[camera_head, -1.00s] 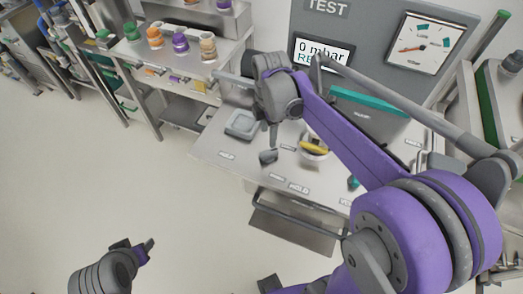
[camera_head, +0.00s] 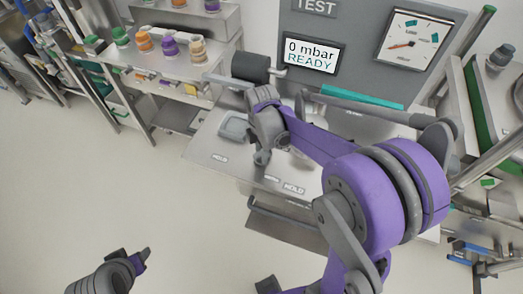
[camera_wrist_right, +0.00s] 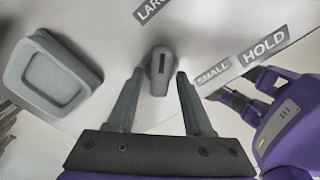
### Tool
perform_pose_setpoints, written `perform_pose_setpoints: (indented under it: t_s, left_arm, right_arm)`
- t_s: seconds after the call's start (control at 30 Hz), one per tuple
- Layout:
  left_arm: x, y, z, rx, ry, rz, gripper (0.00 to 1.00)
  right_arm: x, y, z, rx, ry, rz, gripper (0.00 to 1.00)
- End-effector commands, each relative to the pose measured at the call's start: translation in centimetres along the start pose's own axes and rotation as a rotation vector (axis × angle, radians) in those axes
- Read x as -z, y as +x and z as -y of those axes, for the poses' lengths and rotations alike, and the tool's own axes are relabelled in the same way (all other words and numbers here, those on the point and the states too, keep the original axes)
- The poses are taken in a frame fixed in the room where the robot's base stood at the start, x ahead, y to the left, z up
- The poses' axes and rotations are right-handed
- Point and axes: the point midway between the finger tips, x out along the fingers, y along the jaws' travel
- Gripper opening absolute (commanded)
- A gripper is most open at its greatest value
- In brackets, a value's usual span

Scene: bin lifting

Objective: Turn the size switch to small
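The size switch knob (camera_wrist_right: 160,72) is a grey lever-like knob with a dark mark, on the pale worktop. The LARGE label (camera_wrist_right: 152,10) is on its upper left and the SMALL label (camera_wrist_right: 213,72) on its right. The knob's mark points roughly up the picture, between the labels. My right gripper (camera_wrist_right: 160,76) is open, with its fingertips on either side of the knob and visible gaps. In the head view my right gripper (camera_head: 262,158) is low over the worktop and hides the knob. My left gripper (camera_head: 143,258) is away over the floor; its opening is unclear.
A grey square tray (camera_wrist_right: 55,72) lies left of the knob. The HOLD label (camera_head: 293,188) is at the worktop's front edge. The display (camera_head: 310,56) reads 0 mbar READY, beside a dial gauge (camera_head: 409,40). A side bench (camera_head: 185,68) with coloured jars stands at left.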

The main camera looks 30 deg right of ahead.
Motion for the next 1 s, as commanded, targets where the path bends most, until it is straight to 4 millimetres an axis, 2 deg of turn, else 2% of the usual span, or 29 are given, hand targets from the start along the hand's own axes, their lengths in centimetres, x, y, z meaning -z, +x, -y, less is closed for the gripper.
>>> perform_pose_setpoints:
  t_s: [0.03, 0.27, 0.67, 1.0]
  left_arm:
    - [0.0, 0.0, 0.0, 0.0, 0.0, 0.0, 0.5]
    - [0.0, 0.0, 0.0, 0.0, 0.0, 0.0, 0.5]
    - [-0.12, 0.11, 0.0, 0.0, 0.0, 0.001, 0.5]
    - [-0.88, 0.79, 0.0, 0.0, 0.0, 0.008, 0.5]
  right_arm:
    - [0.0, -0.01, 0.0, 0.0, 0.0, 0.0, 0.4]
    - [-0.01, -0.02, 0.0, 0.0, 0.0, 0.0, 0.0]
    - [-0.02, 0.01, 0.01, 0.0, 0.027, 0.0, 0.0]
    - [-0.02, 0.09, 0.04, 0.001, 0.226, 0.0, 0.0]
